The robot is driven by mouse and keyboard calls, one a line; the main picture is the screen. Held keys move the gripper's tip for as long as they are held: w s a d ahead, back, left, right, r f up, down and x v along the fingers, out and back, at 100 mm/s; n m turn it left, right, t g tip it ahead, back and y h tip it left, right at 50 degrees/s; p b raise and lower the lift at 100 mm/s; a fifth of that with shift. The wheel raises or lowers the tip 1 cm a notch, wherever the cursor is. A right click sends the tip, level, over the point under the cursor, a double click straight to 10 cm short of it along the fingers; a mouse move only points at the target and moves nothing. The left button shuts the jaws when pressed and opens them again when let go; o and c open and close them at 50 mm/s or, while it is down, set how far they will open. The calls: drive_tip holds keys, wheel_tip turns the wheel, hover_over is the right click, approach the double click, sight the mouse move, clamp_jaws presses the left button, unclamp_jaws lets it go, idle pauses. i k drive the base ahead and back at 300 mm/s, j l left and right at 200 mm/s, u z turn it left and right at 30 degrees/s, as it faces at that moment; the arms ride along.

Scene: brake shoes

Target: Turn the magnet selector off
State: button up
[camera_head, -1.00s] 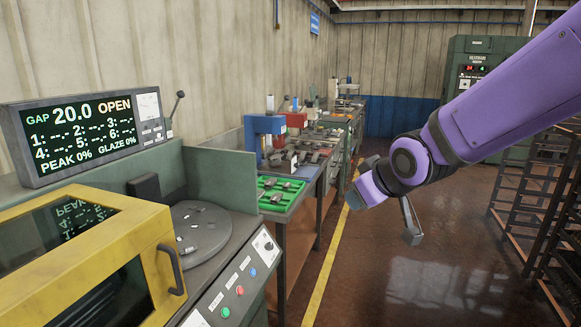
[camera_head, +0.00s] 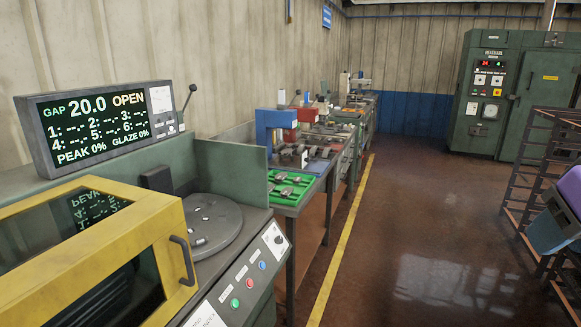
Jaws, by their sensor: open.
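A rotary selector knob with a dark pointer sits on a white plate (camera_head: 275,239) at the right end of the machine's sloped front panel; I take it for the magnet selector. Its lettering is too small to read, so I cannot tell its setting. The round grey plate (camera_head: 222,226) behind the panel carries small metal pieces near its left side. Of my arm, only a purple and grey part shows at the right edge, far from the knob. My gripper is out of view.
The panel also has blue, red and green buttons (camera_head: 235,303). A yellow guard (camera_head: 140,226) with a handle stands at left, below a display (camera_head: 98,127) reading GAP 20.0 OPEN. A green tray (camera_head: 285,199) of metal parts lies beyond.

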sight(278, 240)
drive_tip(key=u, duration=1.75)
drive_tip(key=z, duration=1.25)
drive_tip(key=i+l+u, duration=0.1)
drive_tip(key=i+u, duration=0.2)
drive_tip(key=i+l+u, duration=0.25)
drive_tip(key=i, duration=0.3)
